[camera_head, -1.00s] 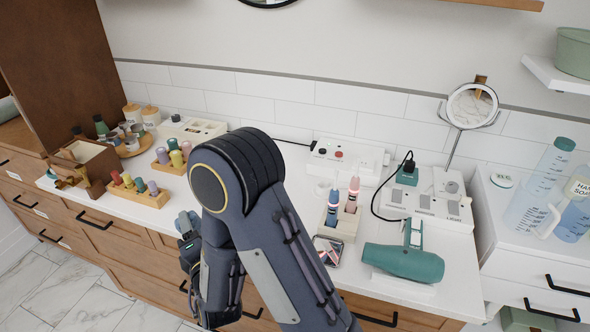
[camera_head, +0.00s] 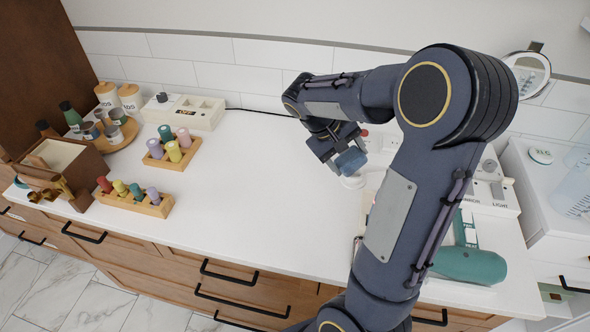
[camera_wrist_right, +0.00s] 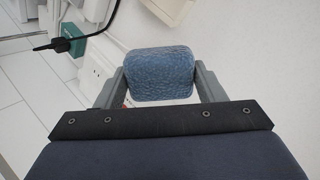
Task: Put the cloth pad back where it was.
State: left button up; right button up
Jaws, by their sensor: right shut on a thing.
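The cloth pad (camera_wrist_right: 158,73) is a blue, textured block with rounded corners. In the right wrist view it sits between the two grey fingers of my right gripper (camera_wrist_right: 152,84), which is shut on it. In the head view the pad (camera_head: 350,161) hangs at the tip of my right gripper (camera_head: 341,152), above the back middle of the white counter (camera_head: 260,190). A small white round thing shows just under the pad there. My right arm hides part of the counter on the right. My left gripper is not in view.
Two wooden racks of coloured bottles (camera_head: 170,155) and (camera_head: 133,203) stand on the left, near a brown box (camera_head: 62,165). A teal hair dryer (camera_head: 470,263) lies right of my arm. The middle counter is clear.

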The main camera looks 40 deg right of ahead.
jog(key=s+m+y, duration=0.1)
jog(key=a+m+y, duration=0.1)
jog(key=m, duration=0.1)
jog(key=s+m+t+y, duration=0.1)
jog(key=shift+s+a+r+m+y, duration=0.3)
jog(key=shift+s+a+r+y, duration=0.05)
jog(key=shift+a+r+y, duration=0.05)
notch_tip(320, 180, up, 4)
jog(key=w+a+m+t+y, duration=0.2)
jog(key=a+m, duration=0.1)
jog(key=p, duration=0.2)
send_over(295, 172)
jog(key=f, duration=0.9)
jog(key=shift+s+f, duration=0.15)
jog(key=shift+s, duration=0.1)
jog(key=shift+w+f, duration=0.3)
jog(key=shift+f, duration=0.1)
notch_tip(295, 172, down, 3)
jog(key=shift+f, duration=0.1)
jog(key=o, duration=0.9)
jog(key=shift+o, duration=0.3)
